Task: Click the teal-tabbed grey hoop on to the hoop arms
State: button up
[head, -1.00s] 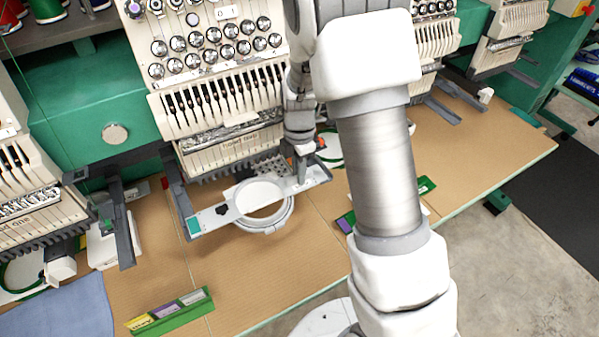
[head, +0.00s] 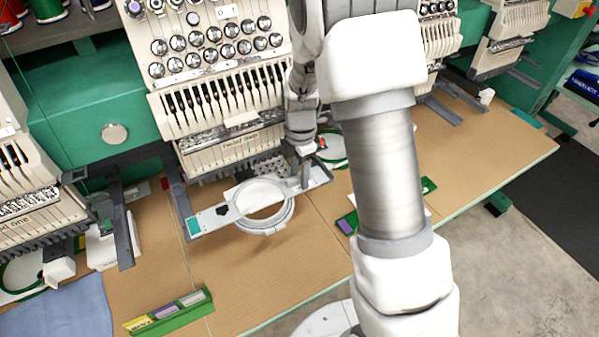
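The grey hoop (head: 244,222) is a round ring on a long flat bracket, with a teal tab (head: 194,226) at its left end. It is in front of the middle embroidery head, above the tan table. The dark left hoop arm (head: 176,194) reaches the bracket near the teal end; I cannot tell whether it is clicked in. The right hoop arm is mostly hidden by my arm and gripper. My gripper (head: 304,180) points down at the right part of the bracket, right of the ring. Its fingers are too small to show whether they grip the bracket.
The middle embroidery head (head: 215,65) rises directly behind the hoop. A green tray of coloured packets (head: 172,312) lies at the front left. Another green-edged item (head: 346,222) lies right of the hoop, partly behind my arm. The table in front of the hoop is clear.

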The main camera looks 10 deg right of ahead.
notch_tip(320, 180, up, 17)
jog(key=s+d+r+m+t, duration=0.1)
jog(key=s+r+m+t, duration=0.1)
jog(key=s+m, duration=0.8)
jog(key=s+d+r+m+t, duration=0.1)
jog(key=s+r+m+t, duration=0.2)
jog(key=s+m, duration=0.8)
jog(key=shift+s+r+t+b, duration=0.3)
jog(key=shift+r, duration=0.65)
